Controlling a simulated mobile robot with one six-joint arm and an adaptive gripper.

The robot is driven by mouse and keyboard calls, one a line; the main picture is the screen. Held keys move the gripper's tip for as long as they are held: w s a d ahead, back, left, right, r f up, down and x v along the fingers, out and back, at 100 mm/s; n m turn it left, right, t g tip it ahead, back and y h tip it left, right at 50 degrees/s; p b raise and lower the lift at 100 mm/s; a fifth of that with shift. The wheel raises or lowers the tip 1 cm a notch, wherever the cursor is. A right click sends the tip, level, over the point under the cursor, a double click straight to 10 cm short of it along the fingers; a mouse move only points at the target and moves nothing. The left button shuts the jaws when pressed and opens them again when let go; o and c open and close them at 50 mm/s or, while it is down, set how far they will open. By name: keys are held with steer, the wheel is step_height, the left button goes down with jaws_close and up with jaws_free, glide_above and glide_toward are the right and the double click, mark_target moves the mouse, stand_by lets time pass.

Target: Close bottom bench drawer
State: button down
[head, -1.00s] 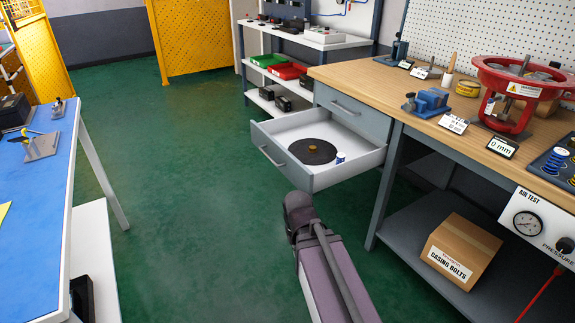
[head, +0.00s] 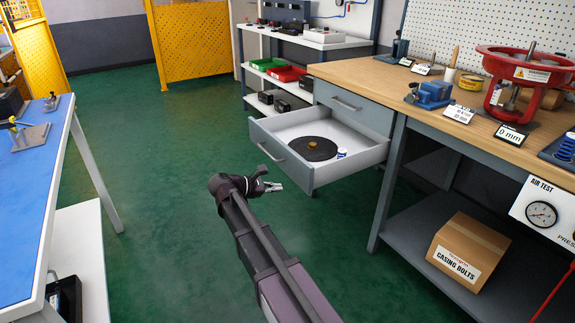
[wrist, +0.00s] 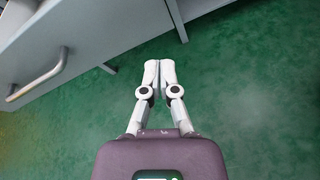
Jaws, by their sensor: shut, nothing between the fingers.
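The bottom bench drawer (head: 283,169) is pulled out from under the wooden-topped workbench. A dark round disc (head: 313,149) with a brass-coloured centre and a small white-and-blue item (head: 342,152) lie in it. Its bar handle (head: 271,154) is on the front panel. My gripper (head: 278,187) is shut and empty, in front of the drawer front and a little below the handle, apart from it. In the wrist view the closed fingertips (wrist: 159,64) point over green floor, with the drawer front and its handle (wrist: 40,76) at upper left.
The upper drawer (head: 352,108) is shut. A carton (head: 465,250) sits on the bench's lower shelf, right of the drawer. A bench leg (head: 388,190) stands close by. A blue-topped table (head: 30,200) is at left. Green floor between is clear.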

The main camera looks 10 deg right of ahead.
mark_target(294, 156)
steer(key=w+a+r+n+t+h+b, duration=0.1)
steer(key=w+a+r+n+t+h, duration=0.1)
steer(key=w+a+r+n+h, duration=0.1)
steer(key=w+a+r+n, duration=0.1)
steer(key=w+a+n, duration=0.1)
steer(key=a, duration=0.1)
steer(key=shift+w+a+r+h+b, duration=0.25)
steer(key=shift+w+a+h+b, duration=0.05)
steer(key=shift+a+h, duration=0.1)
steer(key=x, duration=1.4)
steer(key=shift+w, duration=0.1)
stand_by(0.3)
